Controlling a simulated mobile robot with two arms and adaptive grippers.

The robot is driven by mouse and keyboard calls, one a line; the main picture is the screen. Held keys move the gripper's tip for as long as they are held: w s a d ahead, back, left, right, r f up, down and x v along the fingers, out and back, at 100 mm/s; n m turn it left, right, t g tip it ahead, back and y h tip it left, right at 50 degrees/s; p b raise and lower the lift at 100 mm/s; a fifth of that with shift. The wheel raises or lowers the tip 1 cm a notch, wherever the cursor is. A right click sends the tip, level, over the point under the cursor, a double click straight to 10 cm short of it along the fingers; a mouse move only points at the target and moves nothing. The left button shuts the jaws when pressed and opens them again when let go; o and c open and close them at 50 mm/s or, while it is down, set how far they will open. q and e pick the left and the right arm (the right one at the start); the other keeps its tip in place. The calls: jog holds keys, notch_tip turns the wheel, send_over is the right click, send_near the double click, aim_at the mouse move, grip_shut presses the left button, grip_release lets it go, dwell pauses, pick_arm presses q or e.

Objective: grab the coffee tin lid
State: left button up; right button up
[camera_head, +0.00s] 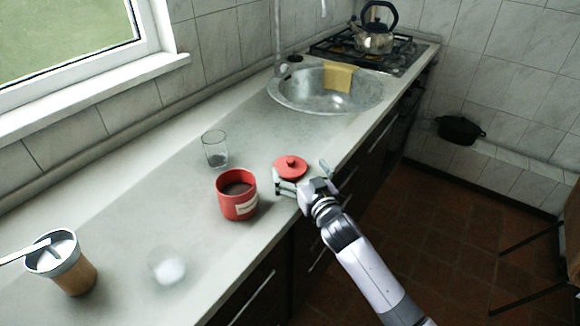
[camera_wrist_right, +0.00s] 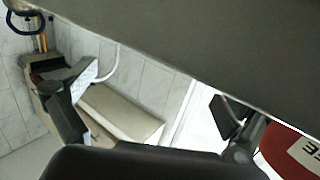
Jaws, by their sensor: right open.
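The red coffee tin lid (camera_head: 291,165) with a small knob lies on the counter, right of and behind the tin. The red coffee tin (camera_head: 239,207) stands open with dark contents and a pale label; its labelled side also shows at the right edge of the right wrist view (camera_wrist_right: 292,150). My right gripper (camera_head: 303,177) is open at the lid's near right side, its fingers apart and partly overlapping the lid's edge. Whether they touch the lid I cannot tell. The lid is not clearly seen in the right wrist view. My left gripper is not in view.
A clear glass (camera_head: 215,150) stands behind the tin. A jar with white contents (camera_head: 75,277) and a small clear bowl (camera_head: 167,268) are at the front left. The sink (camera_head: 290,97) with a yellow cloth (camera_head: 339,77) lies beyond. The counter edge runs beneath my right arm.

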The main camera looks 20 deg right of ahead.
aim_at(292, 163)
jog(key=w, duration=0.3)
jog(key=w+a, duration=0.1)
jog(key=w, duration=0.1)
jog(key=shift+f, duration=0.4)
jog(key=shift+c, duration=0.4)
jog(key=c, duration=1.8)
